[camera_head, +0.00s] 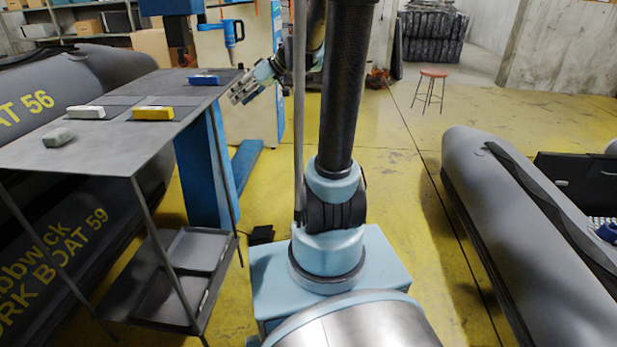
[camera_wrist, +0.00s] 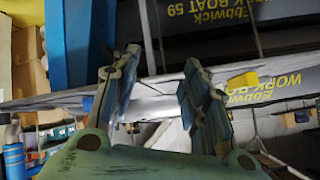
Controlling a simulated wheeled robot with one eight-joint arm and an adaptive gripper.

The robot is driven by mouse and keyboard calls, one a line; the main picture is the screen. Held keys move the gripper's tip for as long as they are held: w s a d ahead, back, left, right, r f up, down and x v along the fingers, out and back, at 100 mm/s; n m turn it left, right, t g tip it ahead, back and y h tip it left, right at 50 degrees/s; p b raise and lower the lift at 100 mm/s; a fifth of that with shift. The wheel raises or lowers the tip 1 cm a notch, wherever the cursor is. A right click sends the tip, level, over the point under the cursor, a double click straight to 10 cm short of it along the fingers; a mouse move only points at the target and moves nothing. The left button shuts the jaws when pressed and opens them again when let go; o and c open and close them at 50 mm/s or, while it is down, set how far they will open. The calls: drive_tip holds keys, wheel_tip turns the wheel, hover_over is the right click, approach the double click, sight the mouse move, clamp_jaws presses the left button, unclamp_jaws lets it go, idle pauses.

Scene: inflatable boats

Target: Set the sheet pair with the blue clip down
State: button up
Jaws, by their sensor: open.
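The blue clip (camera_head: 203,79) sits on a dark sheet pair (camera_head: 181,78) at the far right corner of the grey table (camera_head: 120,150) in the head view. The sheets lie flat on the tabletop. My gripper (camera_head: 240,92) is just off the table's right edge, a little right of the blue clip and apart from it. In the wrist view my gripper (camera_wrist: 163,56) is open, with nothing between its fingers.
A white clip (camera_head: 85,112) and a yellow clip (camera_head: 152,113) lie on other dark sheets on the table. A grey block (camera_head: 58,137) is near the left edge. Inflatable boats flank both sides. Yellow floor (camera_head: 400,150) is clear toward a red stool (camera_head: 433,73).

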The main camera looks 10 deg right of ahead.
drive_tip(key=s+d+f+m+h, duration=0.3)
drive_tip(key=s+d+f, duration=0.2)
drive_tip(key=s, duration=0.4)
drive_tip(key=s+d+f+m+g+h, duration=0.1)
drive_tip(key=s+d+f+m+h, duration=0.2)
drive_tip(key=s, duration=0.7)
drive_tip(key=s+d+f+m+h, duration=0.3)
drive_tip(key=s+d+f, duration=0.4)
drive_tip(key=s, duration=0.3)
drive_tip(key=shift+s+d+f+h, duration=0.15)
drive_tip(key=shift+d+f+h, duration=0.1)
drive_tip(key=shift+f+h, duration=0.15)
drive_tip(key=shift+w+f, duration=0.2)
drive_tip(key=shift+w, duration=0.25)
